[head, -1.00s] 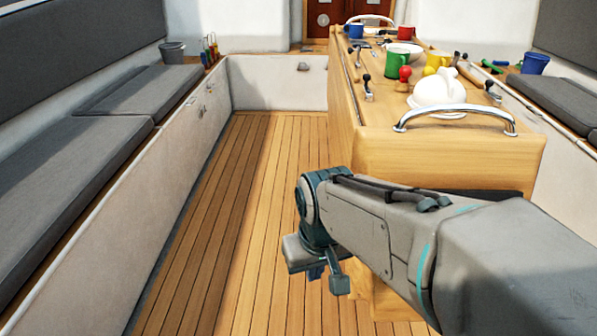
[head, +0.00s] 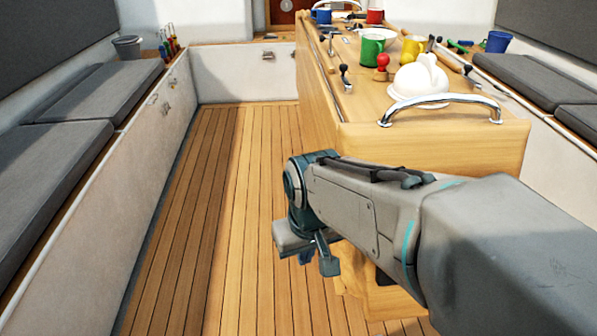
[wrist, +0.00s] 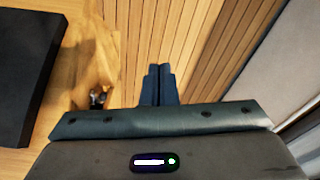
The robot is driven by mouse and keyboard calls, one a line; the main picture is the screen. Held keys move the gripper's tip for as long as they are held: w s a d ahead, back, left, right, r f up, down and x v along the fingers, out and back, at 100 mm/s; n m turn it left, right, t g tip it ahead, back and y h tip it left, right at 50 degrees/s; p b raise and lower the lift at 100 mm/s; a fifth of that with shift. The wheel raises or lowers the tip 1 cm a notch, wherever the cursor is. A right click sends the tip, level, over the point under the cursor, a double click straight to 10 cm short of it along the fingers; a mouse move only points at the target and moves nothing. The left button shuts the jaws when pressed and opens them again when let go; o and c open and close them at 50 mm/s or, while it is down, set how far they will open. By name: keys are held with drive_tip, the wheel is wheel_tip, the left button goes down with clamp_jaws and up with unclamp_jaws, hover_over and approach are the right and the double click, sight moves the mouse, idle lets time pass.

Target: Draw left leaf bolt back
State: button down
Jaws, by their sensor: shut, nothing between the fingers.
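The wooden cockpit table (head: 450,140) runs away from me, right of centre in the head view. Its left leaf shows as a strip beyond a long dark seam. Small black-knobbed metal fittings stand on the top; one is near the left side (head: 345,78) and another farther back (head: 331,46). I cannot tell whether one is the left leaf bolt. My gripper (head: 318,258) hangs low over the floor in front of the table's near end, apart from these fittings. In the wrist view its fingers (wrist: 158,84) are together and empty, pointing at the planks.
A chrome rail (head: 440,100) and a white kettle-like pot (head: 420,78) stand at the near end. A green mug (head: 372,46), yellow mug (head: 412,48) and red-knobbed item (head: 382,66) are behind. Cushioned benches (head: 50,150) line both sides. The plank floor (head: 215,200) left of the table is clear.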

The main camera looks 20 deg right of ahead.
drive_tip(key=shift+f, duration=0.1)
drive_tip(key=w+d+f+n+g+h+b, duration=0.1)
drive_tip(key=w+d+f+g+h+b, duration=0.15)
drive_tip(key=f+h, duration=0.2)
drive_tip(key=w+d+f+g+h+b, duration=0.1)
drive_tip(key=d+f+g+h+b, duration=0.1)
drive_tip(key=d+f+h+b, duration=0.3)
drive_tip(key=w+a+f+n+t+h+b, duration=0.2)
drive_tip(key=w+a+f+n+t+h, duration=0.2)
drive_tip(key=w+t+h, duration=0.3)
drive_tip(key=w, duration=0.4)
drive_tip(key=shift+w+b, duration=0.3)
